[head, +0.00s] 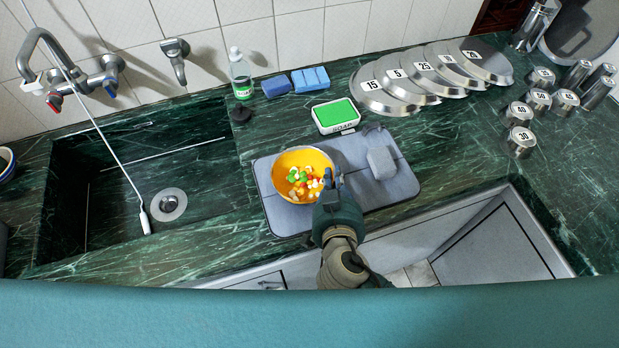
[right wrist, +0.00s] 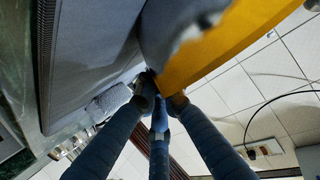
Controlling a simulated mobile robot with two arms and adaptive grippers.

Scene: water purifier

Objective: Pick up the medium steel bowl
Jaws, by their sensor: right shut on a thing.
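A round bowl with an orange-yellow inside (head: 289,160) is over the left part of a grey mat (head: 392,193) in the head view. It holds small white, green, orange and red pieces. My right gripper (head: 330,181) is at the bowl's right front rim and is shut on it. In the right wrist view its fingertips (right wrist: 162,94) meet at the edge of the bowl, whose yellow inside (right wrist: 215,45) shows close up. I cannot tell whether the bowl touches the mat. My left gripper is not in view.
A grey block (head: 381,162) lies on the mat, right of the bowl. The soap box (head: 336,116) stands behind. The sink (head: 110,190) is at left, numbered lids (head: 380,85) and canisters (head: 520,142) at right. An open cabinet (head: 490,240) is below the counter's front edge.

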